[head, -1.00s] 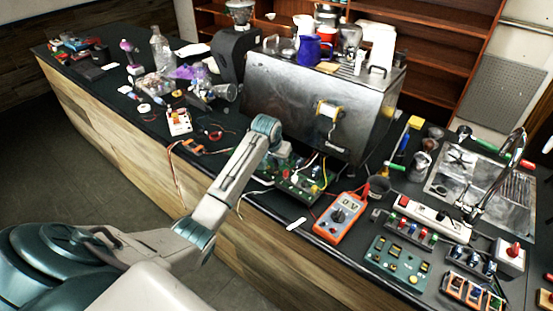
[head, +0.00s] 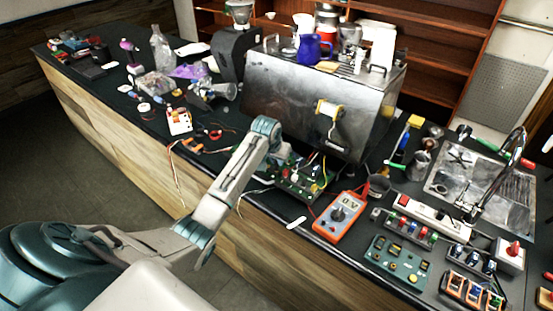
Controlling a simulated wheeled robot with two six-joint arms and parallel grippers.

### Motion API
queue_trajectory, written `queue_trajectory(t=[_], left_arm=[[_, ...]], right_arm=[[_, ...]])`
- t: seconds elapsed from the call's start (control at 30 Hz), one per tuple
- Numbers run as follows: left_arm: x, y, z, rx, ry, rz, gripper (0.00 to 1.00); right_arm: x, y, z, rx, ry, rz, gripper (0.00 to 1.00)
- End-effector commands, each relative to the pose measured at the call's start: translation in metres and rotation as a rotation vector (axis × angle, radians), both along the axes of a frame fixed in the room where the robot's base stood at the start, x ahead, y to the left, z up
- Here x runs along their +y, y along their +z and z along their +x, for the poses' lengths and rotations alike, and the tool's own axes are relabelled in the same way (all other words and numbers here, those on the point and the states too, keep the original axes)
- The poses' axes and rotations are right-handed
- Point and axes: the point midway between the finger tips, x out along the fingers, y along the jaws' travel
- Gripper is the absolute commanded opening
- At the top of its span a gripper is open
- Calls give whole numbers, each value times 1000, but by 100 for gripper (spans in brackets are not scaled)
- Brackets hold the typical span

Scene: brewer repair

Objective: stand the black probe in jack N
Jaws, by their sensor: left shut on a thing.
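My left gripper (head: 278,156) is at the circuit board (head: 303,181) in front of the steel brewer. It is low over the board's back left part, mostly hidden behind my own wrist. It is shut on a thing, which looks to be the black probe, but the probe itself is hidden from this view. I cannot pick out jack N or tell whether the probe touches it. An orange multimeter (head: 341,216) lies just right of the board, with a lit display. My right gripper is not in view.
The steel brewer (head: 300,100) stands close behind the board. A green button panel (head: 398,259), a power strip (head: 428,212) and switch blocks (head: 470,291) crowd the right. A sink (head: 478,178) is farther right. Loose parts cover the left counter. The counter's front edge runs just below the board.

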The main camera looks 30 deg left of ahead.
Motion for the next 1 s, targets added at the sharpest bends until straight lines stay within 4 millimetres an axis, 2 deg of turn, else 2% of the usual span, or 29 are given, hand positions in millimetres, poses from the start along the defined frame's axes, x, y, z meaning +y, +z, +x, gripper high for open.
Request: queue_trajectory(t=[1.0], left_arm=[[0, -4, 0, 0, 0, 0, 0]], right_arm=[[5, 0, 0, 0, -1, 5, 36]])
